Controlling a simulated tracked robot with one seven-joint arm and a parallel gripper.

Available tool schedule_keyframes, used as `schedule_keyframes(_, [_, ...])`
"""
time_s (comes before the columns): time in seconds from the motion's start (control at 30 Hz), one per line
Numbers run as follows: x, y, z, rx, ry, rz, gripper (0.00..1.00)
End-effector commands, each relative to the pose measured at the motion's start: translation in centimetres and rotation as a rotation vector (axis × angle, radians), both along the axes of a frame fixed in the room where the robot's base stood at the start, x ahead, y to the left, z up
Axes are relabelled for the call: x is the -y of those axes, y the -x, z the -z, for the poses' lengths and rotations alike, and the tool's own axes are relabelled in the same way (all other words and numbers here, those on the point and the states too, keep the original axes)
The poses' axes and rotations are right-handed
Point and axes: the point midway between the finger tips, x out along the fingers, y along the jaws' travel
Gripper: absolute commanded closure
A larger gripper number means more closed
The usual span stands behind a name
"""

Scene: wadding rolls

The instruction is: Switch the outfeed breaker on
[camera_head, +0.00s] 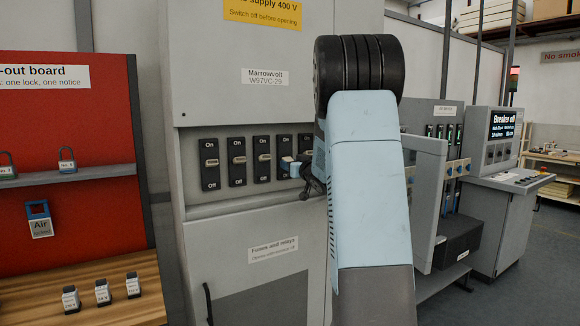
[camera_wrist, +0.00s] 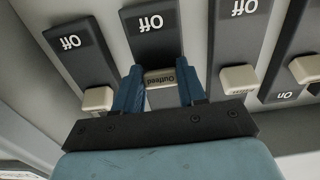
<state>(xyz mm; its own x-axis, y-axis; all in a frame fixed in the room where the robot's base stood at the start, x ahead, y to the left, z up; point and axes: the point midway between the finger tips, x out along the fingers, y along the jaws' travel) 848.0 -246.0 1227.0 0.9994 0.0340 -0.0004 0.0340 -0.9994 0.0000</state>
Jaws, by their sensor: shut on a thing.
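A row of dark breakers with On above and Off below is on the grey cabinet in the head view. My gripper (camera_head: 288,168) is at the right part of this row, partly hidden by my arm. In the wrist view, which is upside down, my gripper (camera_wrist: 160,88) has its two blue fingers on either side of the small pale handle marked Outfeed (camera_wrist: 160,78). It is shut on this handle. The Off label of the outfeed breaker (camera_wrist: 150,38) shows beyond the fingers. I cannot tell the handle's exact setting. A screen (camera_head: 502,124) at right reads "Breaker off".
Neighbouring breaker handles (camera_wrist: 98,99) (camera_wrist: 238,78) are close on both sides of my fingers. A red lock-out board (camera_head: 75,120) with padlocks stands at left, above a wooden bench (camera_head: 130,305). A control desk (camera_head: 495,190) stands at right.

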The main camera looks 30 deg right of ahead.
Motion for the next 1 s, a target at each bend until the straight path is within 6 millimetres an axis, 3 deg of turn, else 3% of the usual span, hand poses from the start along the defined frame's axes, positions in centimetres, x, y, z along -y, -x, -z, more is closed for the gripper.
schedule_keyframes(0.2, [-0.4, 0.0, 0.0, 0.000, 0.000, -0.001, 0.90])
schedule_keyframes(0.57, [-0.1, 0.1, -0.3, -0.049, 0.003, -0.001, 0.90])
schedule_keyframes(1.0, [0.0, 0.2, -1.1, -0.224, 0.011, 0.000, 0.90])
